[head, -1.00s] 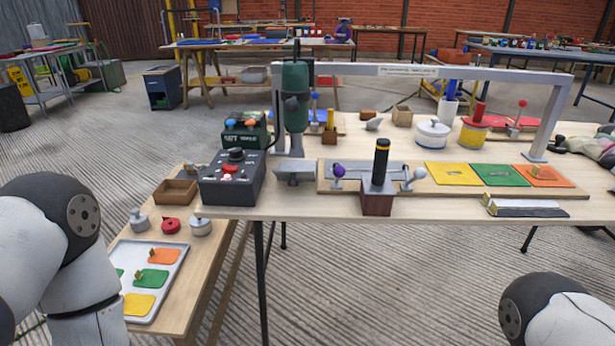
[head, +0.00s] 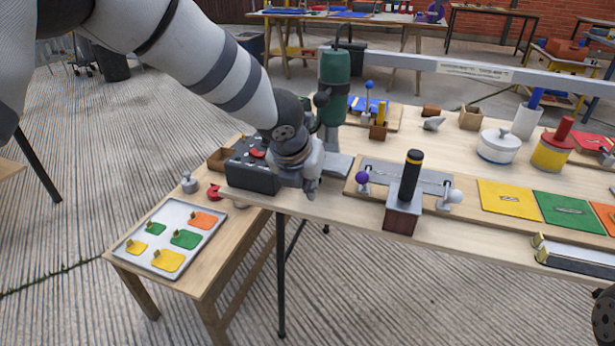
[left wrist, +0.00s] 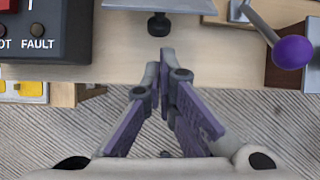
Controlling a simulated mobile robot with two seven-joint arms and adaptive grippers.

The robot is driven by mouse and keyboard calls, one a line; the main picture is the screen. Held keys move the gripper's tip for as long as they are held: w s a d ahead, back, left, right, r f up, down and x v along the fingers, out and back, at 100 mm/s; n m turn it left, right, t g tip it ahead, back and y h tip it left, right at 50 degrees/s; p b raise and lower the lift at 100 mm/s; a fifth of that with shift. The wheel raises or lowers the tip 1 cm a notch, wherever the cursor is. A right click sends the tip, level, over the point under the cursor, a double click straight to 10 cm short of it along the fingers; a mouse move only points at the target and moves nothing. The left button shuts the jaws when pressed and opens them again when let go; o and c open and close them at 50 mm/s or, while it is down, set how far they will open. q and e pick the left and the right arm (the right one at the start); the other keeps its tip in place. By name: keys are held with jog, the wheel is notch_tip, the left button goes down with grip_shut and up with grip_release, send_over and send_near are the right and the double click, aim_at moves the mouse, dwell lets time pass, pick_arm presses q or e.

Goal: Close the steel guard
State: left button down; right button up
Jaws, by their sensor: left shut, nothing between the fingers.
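A grey steel plate (head: 338,165), which looks like the guard, sits on the workbench at the foot of the green drill press (head: 333,88). In the left wrist view the steel plate (left wrist: 150,4) is at the top, with a black knob (left wrist: 158,25) at its near edge. My left gripper (head: 311,189) is above the bench's front edge, between the control box and the plate. In the left wrist view its fingers (left wrist: 161,68) are shut and empty, just short of the knob. Part of the plate is hidden behind the gripper in the head view.
The black control box (head: 250,172) is left of the gripper. A purple-knobbed lever (head: 362,179) and a block with a black handle (head: 403,213) stand to the right. A low side table (head: 205,265) holds a tray (head: 137,252) of coloured plates.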

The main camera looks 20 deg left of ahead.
pick_arm(q)
jog(key=shift+x, duration=1.55)
pick_arm(e)
jog(key=shift+s+f, duration=0.25)
jog(key=shift+f, duration=0.05)
pick_arm(q)
jog(key=shift+r, duration=0.1)
jog(key=r, duration=0.1)
jog(key=w+r+p, duration=0.1)
jog(key=r, duration=0.1)
jog(key=shift+w+r+p, duration=0.3)
jog(key=shift+r+p, duration=0.05)
jog(key=shift+r, duration=0.05)
jog(key=shift+w+r, duration=0.1)
jog(key=shift+w, duration=0.05)
pick_arm(e)
jog(key=shift+w+r+t, duration=0.3)
jog(key=shift+w+r, duration=0.85)
